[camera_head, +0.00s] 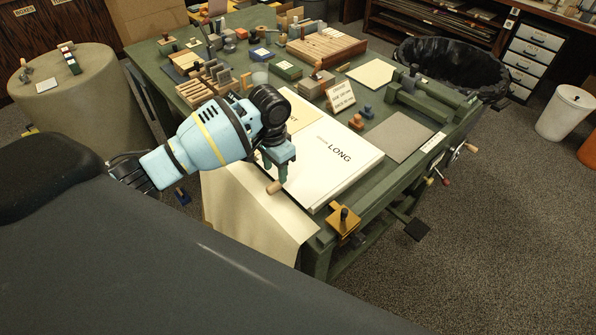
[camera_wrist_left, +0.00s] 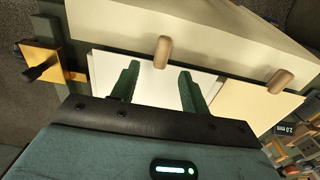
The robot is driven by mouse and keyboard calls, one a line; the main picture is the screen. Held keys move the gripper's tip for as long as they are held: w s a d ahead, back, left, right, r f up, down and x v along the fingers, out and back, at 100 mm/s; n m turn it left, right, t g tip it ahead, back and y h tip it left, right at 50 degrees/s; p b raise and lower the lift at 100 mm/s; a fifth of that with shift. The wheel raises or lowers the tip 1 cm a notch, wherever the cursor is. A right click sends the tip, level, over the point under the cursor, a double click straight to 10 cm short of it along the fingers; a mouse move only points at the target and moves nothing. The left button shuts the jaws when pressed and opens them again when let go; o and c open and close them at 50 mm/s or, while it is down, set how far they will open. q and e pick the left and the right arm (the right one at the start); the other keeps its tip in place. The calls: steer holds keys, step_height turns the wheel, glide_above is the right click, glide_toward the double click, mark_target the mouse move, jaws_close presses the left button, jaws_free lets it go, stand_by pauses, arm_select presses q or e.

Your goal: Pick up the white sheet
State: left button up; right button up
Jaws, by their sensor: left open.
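The white sheet (camera_head: 318,175) lies flat at the near side of the green table, with the printed word LONG beside its middle. In the left wrist view the white sheet (camera_wrist_left: 150,92) shows between and beyond my fingers. My left gripper (camera_head: 276,172) is open and empty, above the sheet's near left edge. In the left wrist view my open left gripper (camera_wrist_left: 160,82) has its fingers spread over the sheet, with a wooden peg (camera_wrist_left: 162,52) just past them. I cannot tell whether the fingertips touch the sheet. My left arm hides part of the sheet's left side. My right gripper is not in view.
A cream sheet (camera_wrist_left: 250,103) lies beside the white one. A cream cloth (camera_head: 250,215) hangs over the table's front edge. A yellow clamp (camera_head: 342,222) sits at the near corner. A sign (camera_head: 340,96), small blocks and a grey board (camera_head: 402,137) stand or lie beyond.

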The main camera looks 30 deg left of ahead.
mark_target(275, 183)
arm_select(q)
steer(key=shift+a+f, duration=0.15)
steer(key=shift+f, duration=2.4)
jaws_close()
